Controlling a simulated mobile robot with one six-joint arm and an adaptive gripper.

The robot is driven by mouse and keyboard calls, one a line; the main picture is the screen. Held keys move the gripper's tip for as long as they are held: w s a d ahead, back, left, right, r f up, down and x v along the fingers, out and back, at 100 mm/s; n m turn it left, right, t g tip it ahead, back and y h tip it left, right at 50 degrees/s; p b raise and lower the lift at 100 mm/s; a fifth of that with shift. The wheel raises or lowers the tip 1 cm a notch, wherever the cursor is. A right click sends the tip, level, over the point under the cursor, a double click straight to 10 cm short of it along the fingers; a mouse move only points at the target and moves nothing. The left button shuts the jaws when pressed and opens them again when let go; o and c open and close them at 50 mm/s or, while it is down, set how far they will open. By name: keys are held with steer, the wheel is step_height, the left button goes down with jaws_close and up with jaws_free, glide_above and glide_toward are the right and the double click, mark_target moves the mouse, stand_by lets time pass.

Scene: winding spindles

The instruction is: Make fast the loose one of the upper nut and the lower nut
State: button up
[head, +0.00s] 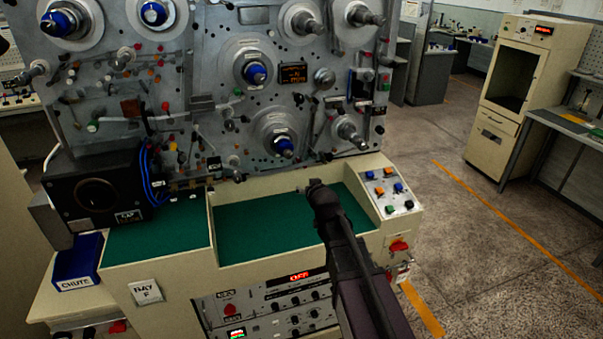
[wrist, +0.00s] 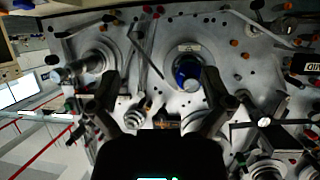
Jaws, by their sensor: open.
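Two blue nuts sit one above the other on the middle of the grey panel, each on a pale disc. The upper nut (head: 255,73) is left of a small orange-lit display; the lower nut (head: 284,147) is just above the green work surface. I cannot tell which is loose. My gripper (head: 316,186) is below and right of the lower nut in the head view. In the wrist view, which looks upside down, my gripper (wrist: 158,80) is open and empty, its fingers apart. A blue nut (wrist: 186,72), seemingly the lower one, shows beside the right finger.
Bare grey spindles (head: 349,130) project right of the lower nut. Pegs, rollers and levers crowd the panel. A black box (head: 95,190) stands at left, a button panel (head: 387,190) at right. The green work surface (head: 265,228) is clear.

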steer(key=s+d+f+g, duration=0.3)
steer(key=s+f+g, duration=0.1)
steer(key=s, duration=0.5)
steer(key=s+d+f+m+g+h+b, duration=0.1)
steer(key=s+d+f+g, duration=0.3)
steer(key=s, duration=0.5)
steer(key=s+d+f+g+h, duration=0.1)
steer(key=s+d+f+g, duration=0.3)
steer(key=s, duration=0.5)
steer(key=shift+d+m+g, duration=0.2)
steer(key=shift+m+g, duration=0.2)
steer(key=shift+f, duration=0.1)
steer(key=c, duration=0.6)
